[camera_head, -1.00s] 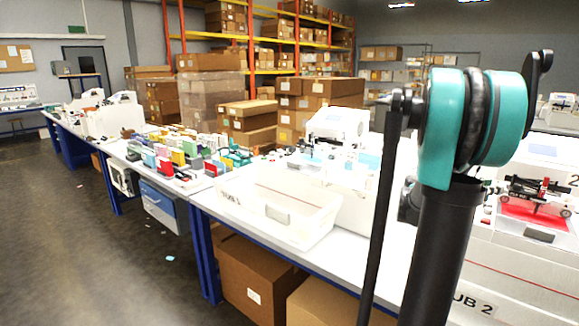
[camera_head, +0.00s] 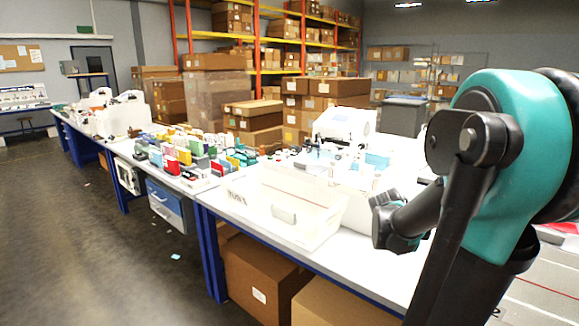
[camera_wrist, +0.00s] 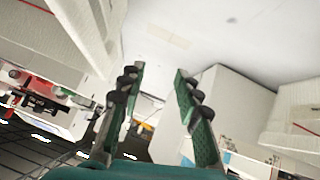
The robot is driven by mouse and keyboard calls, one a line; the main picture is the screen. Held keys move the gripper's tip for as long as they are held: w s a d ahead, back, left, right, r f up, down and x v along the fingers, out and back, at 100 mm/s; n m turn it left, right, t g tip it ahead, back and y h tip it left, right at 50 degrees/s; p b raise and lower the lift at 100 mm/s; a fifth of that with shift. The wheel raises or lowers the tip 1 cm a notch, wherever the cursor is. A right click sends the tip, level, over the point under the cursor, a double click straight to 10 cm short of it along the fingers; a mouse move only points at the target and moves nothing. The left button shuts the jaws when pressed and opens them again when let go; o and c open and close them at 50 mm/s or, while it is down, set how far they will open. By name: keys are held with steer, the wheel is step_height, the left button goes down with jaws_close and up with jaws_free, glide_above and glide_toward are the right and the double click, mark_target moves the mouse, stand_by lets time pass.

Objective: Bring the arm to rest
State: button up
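My gripper (camera_wrist: 159,70) shows in the wrist view with its two green, black-padded fingers apart and nothing between them. A pale surface lies beyond the fingertips. My teal and black arm (camera_head: 520,130) fills the right side of the head view, bent at a large joint close to the camera. The gripper's fingers cannot be made out in the head view. The pen plotter (camera_wrist: 38,104), a dark frame with red parts, shows at the left of the wrist view, apart from the fingers. In the head view my arm hides most of that area.
A translucent tub (camera_head: 290,208) stands at the near edge of the long white table (camera_head: 385,278). Several coloured boxes (camera_head: 185,155) stand farther left. White walls (camera_wrist: 285,115) flank the gripper in the wrist view. Cardboard boxes (camera_head: 262,285) sit under the table; the left floor is open.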

steer(key=s+a+f+n+y, duration=0.2)
steer(key=a, duration=0.4)
steer(key=s+a+f+n+t+y, duration=0.1)
steer(key=a+n+y, duration=0.15)
steer(key=a, duration=0.35)
steer(key=s+a+f+n+y, duration=0.2)
steer(key=a+y, duration=0.1)
steer(key=a, duration=0.3)
steer(key=s+f+g, duration=0.2)
steer(key=s+f, duration=0.4)
steer(key=s, duration=0.5)
steer(key=shift+s+f+g, duration=0.15)
steer(key=shift+f+g, duration=0.05)
steer(key=shift+g, duration=0.2)
steer(key=shift+h, duration=0.25)
